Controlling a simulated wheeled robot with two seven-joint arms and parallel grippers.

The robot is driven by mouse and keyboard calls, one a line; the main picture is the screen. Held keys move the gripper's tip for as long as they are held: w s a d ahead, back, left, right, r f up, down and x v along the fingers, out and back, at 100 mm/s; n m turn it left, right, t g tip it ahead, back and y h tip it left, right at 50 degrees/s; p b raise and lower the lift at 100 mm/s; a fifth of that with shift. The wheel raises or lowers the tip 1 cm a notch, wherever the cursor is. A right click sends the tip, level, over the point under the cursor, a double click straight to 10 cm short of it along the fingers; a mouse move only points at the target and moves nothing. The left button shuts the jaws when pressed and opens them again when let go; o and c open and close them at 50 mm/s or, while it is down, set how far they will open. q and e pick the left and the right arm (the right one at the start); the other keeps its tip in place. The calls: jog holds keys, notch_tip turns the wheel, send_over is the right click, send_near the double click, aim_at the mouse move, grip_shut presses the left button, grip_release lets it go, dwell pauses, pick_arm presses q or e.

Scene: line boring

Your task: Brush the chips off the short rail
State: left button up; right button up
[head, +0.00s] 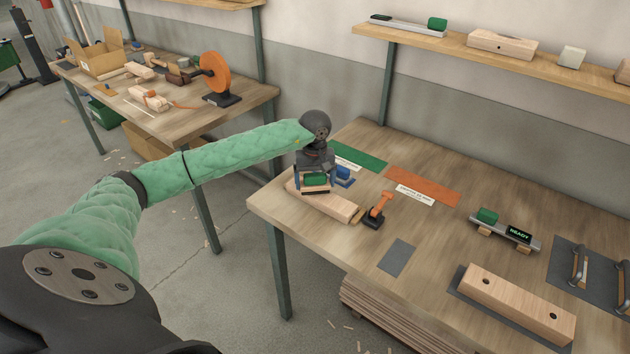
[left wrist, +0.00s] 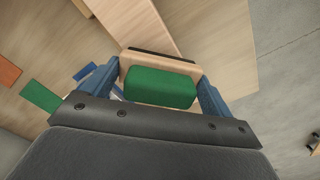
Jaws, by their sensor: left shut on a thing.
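My left gripper (head: 314,178) is over the far left of the workbench, shut on a wooden brush with a green pad (head: 315,180). In the left wrist view the brush (left wrist: 160,88) sits between the two blue fingers, with a dark strip along its far edge. A pale wooden rail (head: 337,208) lies on the bench under and beside the gripper; I take it as the short rail. The brush hides part of it, and I cannot tell whether they touch. I cannot make out chips on it. My right gripper is not in view.
An orange and black tool (head: 378,211) and a blue object (head: 344,175) stand close to the rail. Behind lie a green mat (head: 365,157) and an orange mat (head: 422,184). A drilled wooden block (head: 515,303) and a device reading READY (head: 519,235) are further right.

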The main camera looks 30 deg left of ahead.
pick_arm(q)
jog(key=shift+s+d, duration=0.1)
jog(key=shift+d, duration=1.15)
jog(key=shift+f+b, duration=0.1)
jog(key=shift+b, duration=0.3)
jog(key=shift+a, duration=0.1)
jog(key=shift+w+a+b, duration=0.2)
jog(key=shift+a+b, duration=0.9)
jog(key=shift+a, duration=1.3)
jog(key=shift+b, duration=0.3)
jog(key=shift+d, duration=0.1)
